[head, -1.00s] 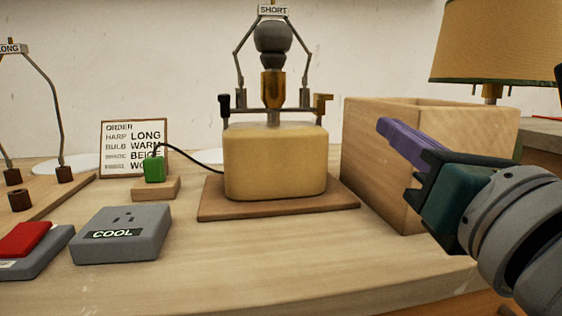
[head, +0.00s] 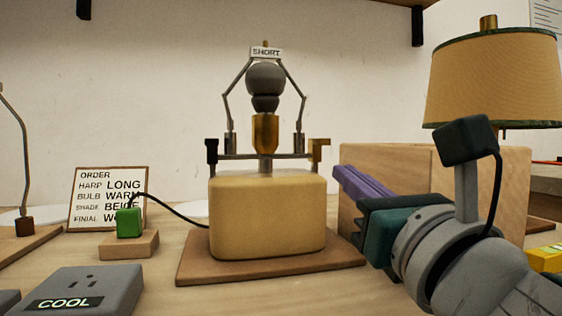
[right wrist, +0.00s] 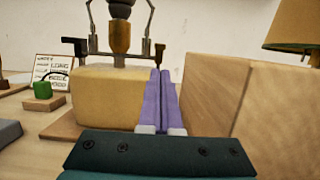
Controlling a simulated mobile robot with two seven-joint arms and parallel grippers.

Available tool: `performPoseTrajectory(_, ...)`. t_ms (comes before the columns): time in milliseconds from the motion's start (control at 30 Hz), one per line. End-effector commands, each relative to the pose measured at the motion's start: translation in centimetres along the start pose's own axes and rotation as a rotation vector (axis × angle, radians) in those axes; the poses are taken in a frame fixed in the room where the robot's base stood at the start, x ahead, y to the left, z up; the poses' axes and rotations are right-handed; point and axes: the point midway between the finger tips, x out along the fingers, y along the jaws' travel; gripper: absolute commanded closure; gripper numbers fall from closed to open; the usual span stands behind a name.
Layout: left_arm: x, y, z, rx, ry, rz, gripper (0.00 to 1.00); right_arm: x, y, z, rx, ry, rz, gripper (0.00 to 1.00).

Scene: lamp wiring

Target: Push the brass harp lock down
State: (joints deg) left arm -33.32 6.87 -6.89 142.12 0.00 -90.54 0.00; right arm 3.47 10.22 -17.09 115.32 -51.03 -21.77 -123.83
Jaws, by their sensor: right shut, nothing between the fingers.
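The brass harp lock (head: 319,152) stands upright at the right end of the lamp's crossbar, above the tan lamp base (head: 268,215); it also shows in the right wrist view (right wrist: 160,53). A black lock (head: 211,150) stands at the left end. The harp (head: 297,90) rises around the grey bulb (head: 266,80) and carries a SHORT tag. My right gripper (head: 343,176) has purple fingers shut and empty, to the right of and below the brass lock, apart from it in the head view. In the wrist view the fingers point up toward the lock. My left gripper is out of view.
A wooden box (head: 430,160) stands right of the lamp, behind my right gripper. A shaded lamp (head: 490,85) is at the far right. A green plug (head: 129,223) with a black cord, an order board (head: 108,199) and a grey COOL socket block (head: 85,290) stand left.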

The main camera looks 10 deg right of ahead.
Motion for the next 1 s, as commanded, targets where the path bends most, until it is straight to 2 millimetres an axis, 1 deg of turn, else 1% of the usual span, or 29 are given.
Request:
performPoseTrajectory(33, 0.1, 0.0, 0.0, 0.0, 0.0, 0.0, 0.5, 1.0, 0.0, 0.1, -0.001, -0.004, -0.001, 1.0)
performPoseTrajectory(200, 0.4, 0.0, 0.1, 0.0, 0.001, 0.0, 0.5, 3.8, 0.0, 0.0, -0.001, -0.002, 0.0, 1.0)
performPoseTrajectory(300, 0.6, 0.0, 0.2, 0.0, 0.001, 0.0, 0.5, 4.9, 0.0, -0.1, 0.0, -0.002, -0.001, 1.0)
performPoseTrajectory(400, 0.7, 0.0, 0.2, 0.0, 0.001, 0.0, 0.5, 5.6, 0.0, 0.0, 0.0, -0.001, 0.0, 1.0)
performPoseTrajectory(533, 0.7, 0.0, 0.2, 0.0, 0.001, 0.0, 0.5, 6.0, 0.0, 0.0, 0.0, 0.0, 0.0, 1.0)
performPoseTrajectory(833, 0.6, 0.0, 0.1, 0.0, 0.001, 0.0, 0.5, 6.0, 0.0, 0.1, 0.0, 0.0, 0.0, 1.0)
performPoseTrajectory(933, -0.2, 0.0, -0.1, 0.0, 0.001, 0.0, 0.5, 6.2, 0.0, 0.8, 0.0, 0.0, 0.0, 1.0)
performPoseTrajectory(1000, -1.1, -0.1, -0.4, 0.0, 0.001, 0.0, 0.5, 6.4, 0.0, 1.6, -0.002, 0.0, 0.0, 1.0)
